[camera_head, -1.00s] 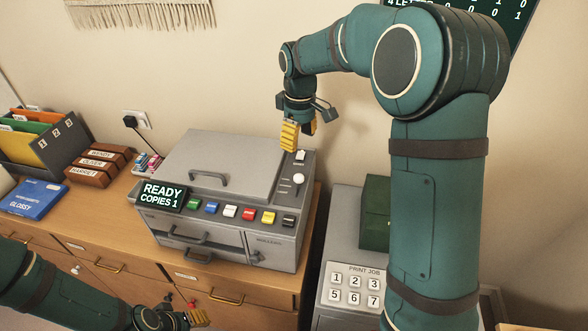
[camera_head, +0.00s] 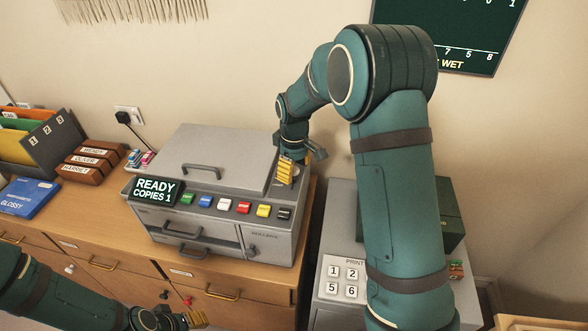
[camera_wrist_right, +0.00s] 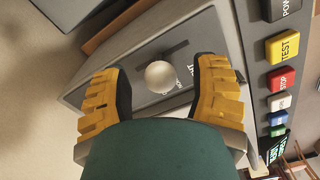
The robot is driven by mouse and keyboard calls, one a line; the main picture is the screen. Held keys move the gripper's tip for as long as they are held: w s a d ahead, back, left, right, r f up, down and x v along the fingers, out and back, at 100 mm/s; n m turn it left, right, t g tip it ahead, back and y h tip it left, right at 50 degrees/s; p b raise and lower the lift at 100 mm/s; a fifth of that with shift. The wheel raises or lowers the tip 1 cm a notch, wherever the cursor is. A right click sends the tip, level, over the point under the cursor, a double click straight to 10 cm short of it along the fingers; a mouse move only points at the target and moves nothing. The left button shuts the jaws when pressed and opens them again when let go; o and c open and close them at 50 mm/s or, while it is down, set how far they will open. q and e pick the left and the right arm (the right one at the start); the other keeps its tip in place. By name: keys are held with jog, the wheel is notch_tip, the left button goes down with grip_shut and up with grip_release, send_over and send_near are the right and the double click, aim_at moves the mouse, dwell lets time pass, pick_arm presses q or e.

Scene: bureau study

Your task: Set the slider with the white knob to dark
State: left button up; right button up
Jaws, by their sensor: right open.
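The slider's white knob (camera_wrist_right: 159,75) is a round ball over a dark slot (camera_wrist_right: 176,49) in a grey panel, on the right of the grey copier (camera_head: 205,231). My right gripper (camera_wrist_right: 160,82) is open, with one yellow finger on each side of the knob and a visible gap to both. In the head view my right gripper (camera_head: 286,172) is low at the copier's right side and largely hides the knob. Lettering beside the slot is partly covered and unreadable. My left gripper (camera_head: 197,319) is at the bottom edge, too small to tell its opening.
Colored buttons (camera_head: 243,207) run along the copier's front, beside the display (camera_head: 156,191) reading READY, COPIES 1. The copier lid (camera_head: 215,153) is closed. A grey cabinet with a number keypad (camera_head: 343,277) stands right of the copier. A blue box (camera_head: 29,198) lies far left.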

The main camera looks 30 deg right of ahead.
grip_shut()
jog(key=shift+w+d+p, duration=0.3)
jog(key=shift+w+d, duration=0.55)
jog(key=shift+w, duration=0.3)
jog(key=shift+r, duration=0.1)
jog(key=shift+c, duration=1.3)
grip_release()
jog(key=shift+o, duration=1.3)
jog(key=shift+w, duration=0.1)
